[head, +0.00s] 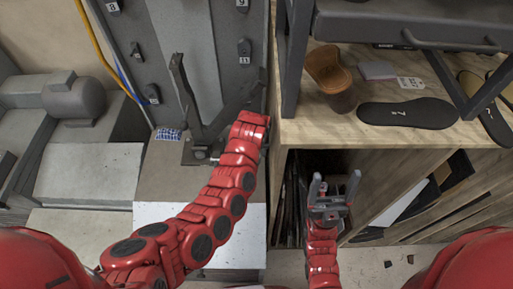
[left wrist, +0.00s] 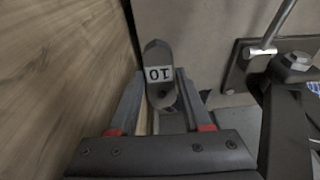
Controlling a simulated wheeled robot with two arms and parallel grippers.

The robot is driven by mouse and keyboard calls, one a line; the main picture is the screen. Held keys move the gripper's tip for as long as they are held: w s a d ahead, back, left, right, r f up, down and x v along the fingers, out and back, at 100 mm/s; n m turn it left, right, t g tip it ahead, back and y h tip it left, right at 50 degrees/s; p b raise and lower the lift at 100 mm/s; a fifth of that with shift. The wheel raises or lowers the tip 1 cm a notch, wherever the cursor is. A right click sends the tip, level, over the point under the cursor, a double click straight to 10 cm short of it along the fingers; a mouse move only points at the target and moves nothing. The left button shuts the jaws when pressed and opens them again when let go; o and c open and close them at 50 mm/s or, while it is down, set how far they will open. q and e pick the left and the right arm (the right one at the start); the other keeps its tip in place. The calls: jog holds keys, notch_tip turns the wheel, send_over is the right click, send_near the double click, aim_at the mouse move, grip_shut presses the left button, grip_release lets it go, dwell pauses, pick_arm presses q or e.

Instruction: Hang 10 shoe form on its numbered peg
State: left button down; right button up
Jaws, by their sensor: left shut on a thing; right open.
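The shoe form (left wrist: 157,54) is a grey, rounded piece with a white label reading 10, upside down in the left wrist view. My left gripper (left wrist: 160,88) is shut on it, one finger on each side. Much of the form is hidden between the fingers. In the head view the left hand and form cannot be made out beyond the red wrist. Numbered pegs sit on the grey panel: 8 (head: 114,7), 9 (head: 242,4), 11 (head: 244,49). Another peg (head: 136,50) below 8 has no readable number. My right gripper (head: 334,187) is open and empty before the bench opening.
The wooden bench (head: 297,130) stands right of the left wrist, its side close in the left wrist view. A dark metal stand (head: 187,95) rises in front of the panel.

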pick_arm(q)
jog(key=shift+s+r+p, duration=1.1)
jog(key=shift+r+p, duration=0.3)
jog(key=shift+p, duration=0.5)
jog(key=shift+w, duration=0.1)
